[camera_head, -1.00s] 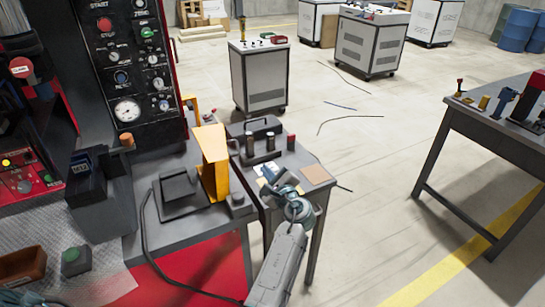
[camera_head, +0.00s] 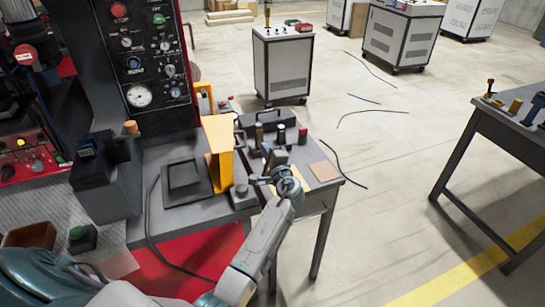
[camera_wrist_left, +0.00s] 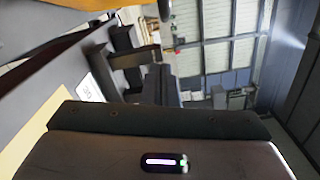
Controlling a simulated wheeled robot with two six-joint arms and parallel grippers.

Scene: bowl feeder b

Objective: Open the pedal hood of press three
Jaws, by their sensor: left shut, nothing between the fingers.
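A yellow upright guard (camera_head: 217,155) stands on the grey bench beside the press; it may be the pedal hood, but I cannot tell for sure. A flat dark block (camera_head: 184,178) sits just left of it, with a cable running from it. My left gripper (camera_head: 270,170) is over the bench, right of the yellow guard and apart from it. It is shut and empty. In the left wrist view the dark gripper body fills the bottom, and a yellow-brown edge crosses the top left. My right gripper is not in view.
The press control panel (camera_head: 150,50) rises at the left. A dark case with a handle (camera_head: 265,119) and several small posts stand behind my gripper. A tan pad (camera_head: 324,171) lies at the bench's right. White cabinets stand behind; the floor between benches is mostly clear.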

